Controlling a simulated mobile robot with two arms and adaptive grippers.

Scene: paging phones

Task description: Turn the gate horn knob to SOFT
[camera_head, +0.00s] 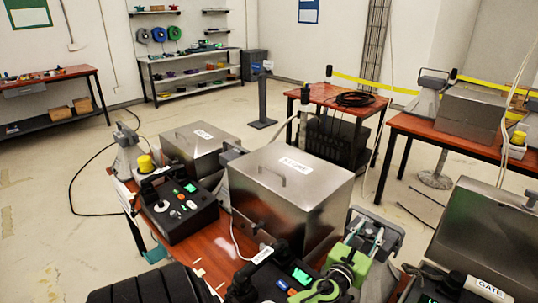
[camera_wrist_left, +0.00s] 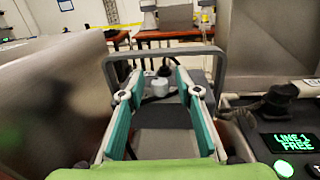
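The GATE label (camera_head: 487,290) is at the lower right in the head view, on a dark console (camera_head: 425,290) partly cut off by the bottom edge. I cannot make out its horn knob or the SOFT mark. My right gripper is not in view.
A middle console (camera_head: 275,280) sits left of my gripper, and another console (camera_head: 178,208) is farther left. Steel boxes (camera_head: 290,195) stand close behind. A grey horn (camera_head: 428,97) stands on the far right table. The floor beyond the benches is mostly clear.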

